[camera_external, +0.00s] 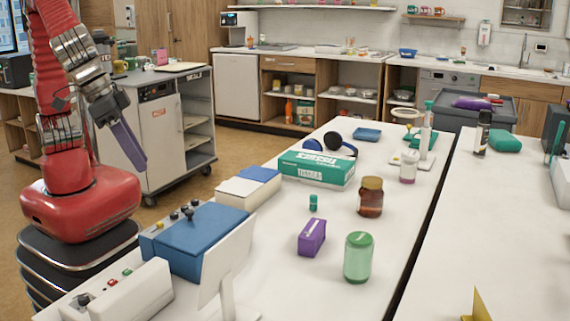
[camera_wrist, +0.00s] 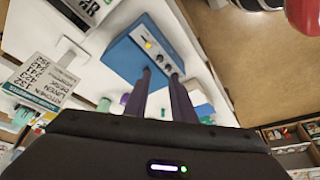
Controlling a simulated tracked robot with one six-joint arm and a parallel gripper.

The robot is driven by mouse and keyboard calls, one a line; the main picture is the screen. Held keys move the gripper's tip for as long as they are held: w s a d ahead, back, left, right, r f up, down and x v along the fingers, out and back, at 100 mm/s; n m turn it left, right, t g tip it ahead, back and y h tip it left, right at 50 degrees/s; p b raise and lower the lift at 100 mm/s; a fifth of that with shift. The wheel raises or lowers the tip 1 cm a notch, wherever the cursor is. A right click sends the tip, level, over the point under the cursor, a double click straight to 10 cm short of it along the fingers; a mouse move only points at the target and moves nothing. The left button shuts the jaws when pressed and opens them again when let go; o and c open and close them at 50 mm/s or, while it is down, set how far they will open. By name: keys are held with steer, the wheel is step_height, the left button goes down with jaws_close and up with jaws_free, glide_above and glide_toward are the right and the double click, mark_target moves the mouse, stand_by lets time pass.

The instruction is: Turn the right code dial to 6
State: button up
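A blue box (camera_external: 205,237) stands on the near left of the white table, with several small knobs (camera_external: 184,213) along its left side. In the wrist view the blue box (camera_wrist: 128,62) lies beyond my fingertips, with a yellow spot and dark knobs (camera_wrist: 160,58) on its face. The numbers on the dials are too small to read. My gripper (camera_external: 140,164) hangs in the air to the upper left of the box, pointing down, apart from it. In the wrist view its two purple fingers (camera_wrist: 161,74) stand apart with nothing between them.
A white sign (camera_external: 230,258) stands beside the blue box; its printed face (camera_wrist: 38,88) shows in the wrist view. A white box with buttons (camera_external: 120,293) is nearby.

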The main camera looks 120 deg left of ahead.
mark_target(173, 213)
steer(key=x, duration=1.3)
steer(key=shift+w+a+f, duration=0.1)
steer(key=shift+f, duration=0.25)
jaws_close()
